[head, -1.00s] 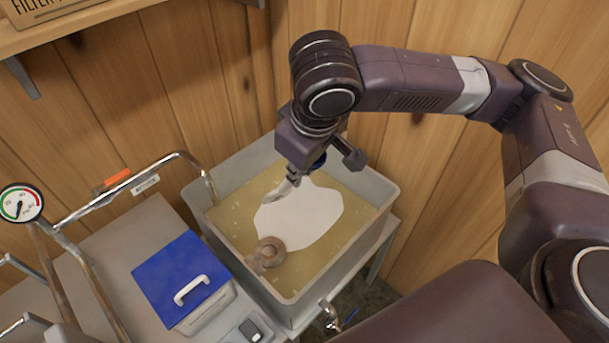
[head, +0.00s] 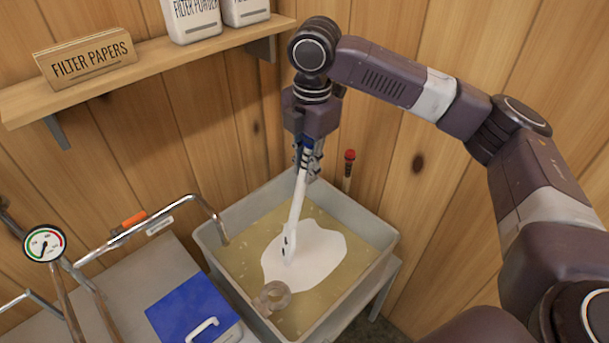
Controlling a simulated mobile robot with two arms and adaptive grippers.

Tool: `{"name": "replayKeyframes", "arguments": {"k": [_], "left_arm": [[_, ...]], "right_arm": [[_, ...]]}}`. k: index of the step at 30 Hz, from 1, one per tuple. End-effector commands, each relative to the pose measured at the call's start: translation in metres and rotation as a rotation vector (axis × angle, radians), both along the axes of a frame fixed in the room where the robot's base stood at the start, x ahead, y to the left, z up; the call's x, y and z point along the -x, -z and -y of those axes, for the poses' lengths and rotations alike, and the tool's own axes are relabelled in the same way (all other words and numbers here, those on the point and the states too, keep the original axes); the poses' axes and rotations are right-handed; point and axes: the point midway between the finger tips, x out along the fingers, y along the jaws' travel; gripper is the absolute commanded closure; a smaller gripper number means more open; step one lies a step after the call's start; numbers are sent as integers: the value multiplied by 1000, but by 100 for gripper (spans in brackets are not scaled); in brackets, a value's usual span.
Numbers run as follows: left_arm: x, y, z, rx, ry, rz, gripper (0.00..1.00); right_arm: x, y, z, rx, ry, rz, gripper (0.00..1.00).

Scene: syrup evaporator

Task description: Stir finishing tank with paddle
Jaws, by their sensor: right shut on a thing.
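The finishing tank (head: 372,258) is a grey rectangular tub holding golden liquid with a large white patch (head: 325,255) on its surface. My right gripper (head: 308,160) is above the tank's back part, shut on a white paddle (head: 298,205). The paddle hangs down, slightly tilted, with its lower end over the white patch. I cannot tell how far that end dips into the liquid. A brown ring-like thing (head: 272,297) is at the tank's front left. My left gripper is not in view.
A metal pipe (head: 160,207) reaches over the tank's left rim. Left of the tank are a blue lid (head: 193,305) and a round gauge (head: 45,243). A red-topped stick (head: 348,165) stands behind. A wall shelf (head: 150,68) carries filter papers (head: 85,60) and white containers (head: 192,18).

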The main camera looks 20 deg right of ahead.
Motion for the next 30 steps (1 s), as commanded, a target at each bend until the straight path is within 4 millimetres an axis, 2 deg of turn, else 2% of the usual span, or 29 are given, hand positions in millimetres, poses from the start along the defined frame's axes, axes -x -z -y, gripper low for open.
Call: {"name": "replayKeyframes", "arguments": {"k": [1,3,15,23,30], "left_arm": [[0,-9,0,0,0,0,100],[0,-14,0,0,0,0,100],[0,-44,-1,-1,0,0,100],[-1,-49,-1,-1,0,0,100],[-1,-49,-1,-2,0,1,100]], "right_arm": [[-5,-9,2,15,-74,1,100],[-11,-14,8,40,-191,4,100],[-43,-39,41,165,-815,68,100],[-50,-42,50,193,-988,98,100],[-51,-24,51,195,-1000,100,100]]}}
